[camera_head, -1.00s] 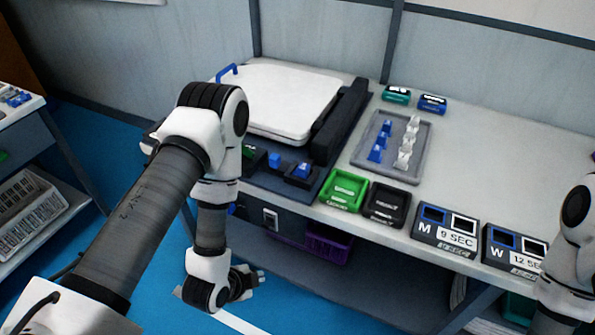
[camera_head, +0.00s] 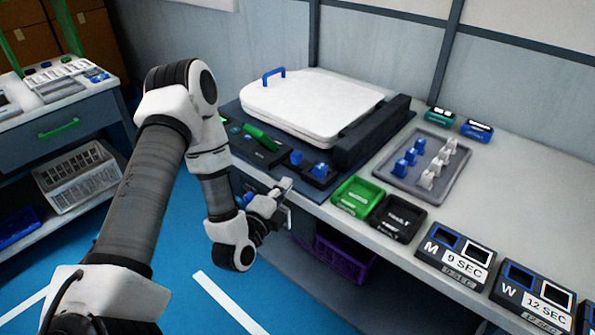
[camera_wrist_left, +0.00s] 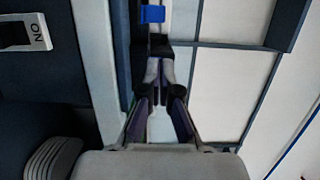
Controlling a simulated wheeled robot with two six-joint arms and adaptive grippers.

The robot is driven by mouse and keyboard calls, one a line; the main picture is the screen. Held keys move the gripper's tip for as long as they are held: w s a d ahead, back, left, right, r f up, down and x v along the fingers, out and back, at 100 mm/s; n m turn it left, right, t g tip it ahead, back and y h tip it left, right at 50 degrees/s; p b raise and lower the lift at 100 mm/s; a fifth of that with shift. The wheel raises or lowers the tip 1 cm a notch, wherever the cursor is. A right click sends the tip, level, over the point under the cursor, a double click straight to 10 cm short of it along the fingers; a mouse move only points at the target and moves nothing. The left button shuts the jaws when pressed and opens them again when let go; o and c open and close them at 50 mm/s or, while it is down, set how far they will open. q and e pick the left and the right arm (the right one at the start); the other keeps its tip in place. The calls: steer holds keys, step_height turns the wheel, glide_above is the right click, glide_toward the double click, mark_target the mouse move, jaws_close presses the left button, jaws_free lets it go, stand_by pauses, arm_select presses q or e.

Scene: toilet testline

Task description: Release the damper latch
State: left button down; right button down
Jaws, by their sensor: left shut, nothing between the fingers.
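The test station on the bench holds a white seat lid (camera_head: 318,106) with a blue handle (camera_head: 273,74), lying flat beside a dark block (camera_head: 372,132). A green lever (camera_head: 262,138) lies on the dark panel in front of the lid. Blue pieces sit to its right on the panel (camera_head: 320,170). I cannot tell which part is the damper latch. My left gripper (camera_head: 283,188) is shut and empty at the bench's front edge, near a plate on the drawer front. In the left wrist view its fingers (camera_wrist_left: 160,50) point toward a blue piece (camera_wrist_left: 152,14), apart from it. My right gripper is out of view.
A green tray (camera_head: 358,197) and a black tray (camera_head: 398,218) stand at the front edge. A grey tray (camera_head: 450,195) holds blue and white pieces. Timer boxes (camera_head: 455,253) stand at right. A purple crate (camera_head: 335,260) is below. A side bench (camera_head: 55,125) stands left.

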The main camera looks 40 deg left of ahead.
mark_target(295, 158)
arm_select(q)
steer(key=w, duration=0.3)
steer(key=w+a, duration=0.1)
steer(key=w, duration=0.2)
steer(key=w+a, duration=0.1)
steer(key=w, duration=0.2)
steer(key=shift+w+f, duration=0.1)
steer(key=shift+w, duration=0.15)
steer(key=shift+w+a+r+p, duration=0.1)
steer(key=shift+a+r+p, duration=0.1)
steer(key=shift+a+p, duration=0.9)
steer(key=shift+a+f, duration=0.15)
